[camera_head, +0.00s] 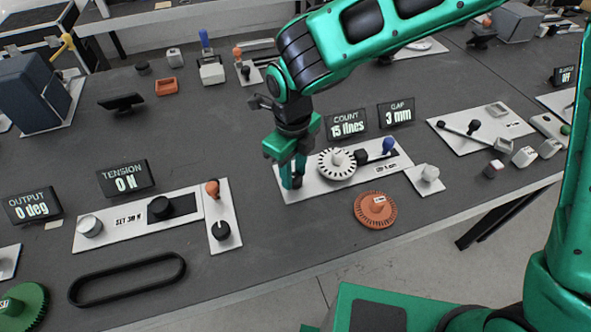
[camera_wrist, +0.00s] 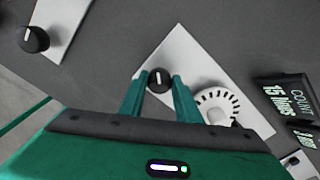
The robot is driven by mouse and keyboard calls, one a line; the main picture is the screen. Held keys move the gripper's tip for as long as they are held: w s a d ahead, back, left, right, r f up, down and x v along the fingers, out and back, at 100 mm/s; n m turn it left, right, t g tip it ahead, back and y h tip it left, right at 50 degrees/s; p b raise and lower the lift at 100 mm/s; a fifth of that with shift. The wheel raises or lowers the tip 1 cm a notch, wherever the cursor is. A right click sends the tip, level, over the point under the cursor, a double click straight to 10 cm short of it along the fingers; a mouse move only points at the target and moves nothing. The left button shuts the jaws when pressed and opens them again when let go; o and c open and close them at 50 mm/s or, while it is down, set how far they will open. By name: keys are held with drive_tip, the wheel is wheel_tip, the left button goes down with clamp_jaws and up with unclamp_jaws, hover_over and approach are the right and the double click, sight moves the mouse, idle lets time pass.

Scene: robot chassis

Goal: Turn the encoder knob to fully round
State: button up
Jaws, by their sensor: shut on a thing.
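The encoder knob (camera_wrist: 159,80) is round and black with a white pointer line, at one end of a white plate (camera_wrist: 187,57). In the wrist view my gripper (camera_wrist: 160,77) has one finger on each side of it, shut on it. In the head view my gripper (camera_head: 292,184) reaches down to the left end of the plate (camera_head: 323,190) and hides most of the knob. On the same plate stands a white slotted wheel (camera_head: 337,164), right of my gripper. The COUNT display (camera_head: 347,124) reads 15 lines, and the GAP display (camera_head: 396,114) reads 3 mm.
An orange toothed disc (camera_head: 375,209) lies in front of the plate. To the left is a plate with a black knob (camera_head: 222,231) and an orange-topped lever (camera_head: 212,190). Bare grey bench lies between them.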

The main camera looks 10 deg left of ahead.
sight(294, 175)
drive_tip(key=shift+w+m, duration=0.2)
drive_tip(key=shift+m, duration=0.55)
drive_tip(key=shift+w+m, duration=0.15)
drive_tip(key=shift+m, duration=0.9)
drive_tip(key=o, duration=1.1)
drive_tip(key=shift+c, duration=0.2)
drive_tip(key=shift+s, duration=0.1)
drive_tip(key=shift+r, duration=0.1)
wheel_tip(294, 175, up, 11)
drive_tip(key=shift+f, duration=0.2)
